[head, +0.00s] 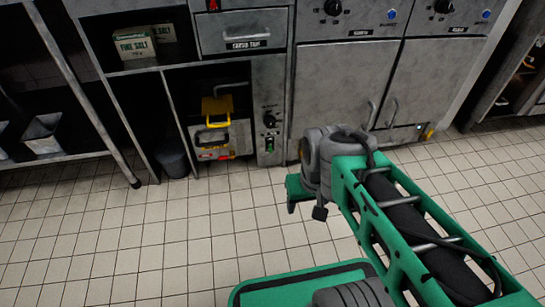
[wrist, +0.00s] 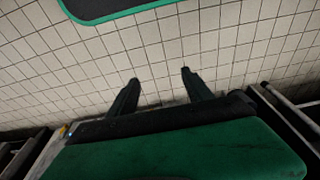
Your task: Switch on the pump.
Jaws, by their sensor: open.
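A squat unit with a yellow handle (head: 215,108) and a pale body stands in the open niche under the counter in the head view. No pump label is readable, so I cannot tell surely which thing is the pump. Right of the niche, a grey control panel (head: 270,100) carries a black knob (head: 269,117) and a small switch with a green light (head: 269,146). My gripper (wrist: 160,77) is open and empty above the tiled floor in the wrist view. In the head view my wrist is right of and nearer than the panel; the fingers are not clear there.
Grey cabinets with knobs and blue buttons (head: 392,14) stand to the right. A drawer (head: 246,34) is above the niche, a box of salt (head: 134,45) on the shelf at left. A dark bin (head: 172,158) stands below. The tiled floor (head: 130,240) in front is clear.

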